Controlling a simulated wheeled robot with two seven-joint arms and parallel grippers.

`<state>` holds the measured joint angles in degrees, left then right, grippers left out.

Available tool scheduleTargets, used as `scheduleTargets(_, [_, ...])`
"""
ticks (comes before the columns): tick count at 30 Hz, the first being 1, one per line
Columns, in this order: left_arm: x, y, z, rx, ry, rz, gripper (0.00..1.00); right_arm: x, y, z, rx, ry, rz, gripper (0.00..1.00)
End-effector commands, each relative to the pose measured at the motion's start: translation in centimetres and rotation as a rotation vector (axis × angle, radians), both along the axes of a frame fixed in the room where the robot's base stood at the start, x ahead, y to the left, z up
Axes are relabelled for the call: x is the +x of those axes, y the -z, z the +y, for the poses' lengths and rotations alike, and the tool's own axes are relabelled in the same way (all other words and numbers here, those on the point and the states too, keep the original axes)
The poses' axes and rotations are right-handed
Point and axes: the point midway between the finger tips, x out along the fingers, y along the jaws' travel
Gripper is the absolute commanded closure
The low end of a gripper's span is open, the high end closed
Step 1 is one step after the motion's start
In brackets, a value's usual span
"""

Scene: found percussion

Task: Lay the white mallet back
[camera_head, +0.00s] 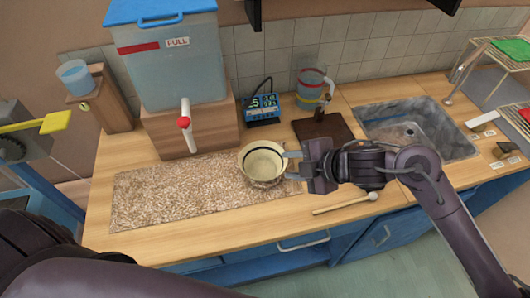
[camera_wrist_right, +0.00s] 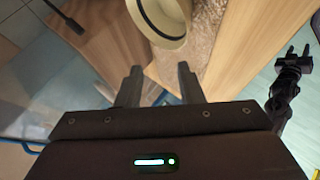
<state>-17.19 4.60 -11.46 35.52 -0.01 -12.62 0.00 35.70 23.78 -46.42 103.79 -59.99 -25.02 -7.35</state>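The white mallet (camera_head: 345,203), a pale wooden stick with a small white head at its right end, lies on the counter near the front edge in the head view. I cannot make it out in the right wrist view. My right gripper (camera_head: 293,163) is beside the cream bowl (camera_head: 263,163), left of and behind the mallet. Its fingers stand apart with nothing between them in the wrist view (camera_wrist_right: 158,85). My left gripper (camera_wrist_right: 297,52) shows small at the right of the wrist view, its two fingers apart and empty; the head view does not show it.
A speckled mat (camera_head: 165,197) lies left of the bowl. A water tank (camera_head: 165,65) with a tap stands behind it. A dark brown board (camera_head: 323,129), a blue meter (camera_head: 262,108), a clear jug (camera_head: 311,88) and a sink (camera_head: 415,125) are farther back. Counter around the mallet is clear.

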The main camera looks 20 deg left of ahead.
Motion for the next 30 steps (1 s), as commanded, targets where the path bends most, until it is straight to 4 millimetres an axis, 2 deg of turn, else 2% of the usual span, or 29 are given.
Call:
scheduleTargets(11, [0.0,-0.1,0.0,0.0,0.0,0.0,0.64,-3.3,-4.0,5.4,0.134,-0.185,0.123,0.66])
scheduleTargets(12, [0.0,1.6,0.0,0.0,0.0,-0.001,0.64,-3.3,-1.9,5.2,0.13,-0.177,0.126,0.66])
scheduleTargets(13, [0.0,2.1,0.0,0.0,0.0,-0.001,0.64,-3.2,-1.2,5.2,0.131,-0.176,0.125,0.66])
scheduleTargets(22, [0.0,5.6,0.0,0.0,0.0,0.0,0.64,-3.2,3.1,5.2,0.13,-0.174,0.122,0.66])
scheduleTargets(23, [-0.1,4.3,0.0,-0.001,0.0,0.001,0.64,-3.3,1.2,5.2,0.126,-0.177,0.099,0.66])
scheduleTargets(24, [-0.1,3.7,0.0,0.0,0.0,0.003,0.64,-3.4,0.3,5.3,0.119,-0.178,0.081,0.66])
scheduleTargets(30, [-0.1,2.0,-0.1,-0.001,0.0,0.001,0.64,-3.9,-2.7,5.4,0.087,-0.181,-0.001,0.66])
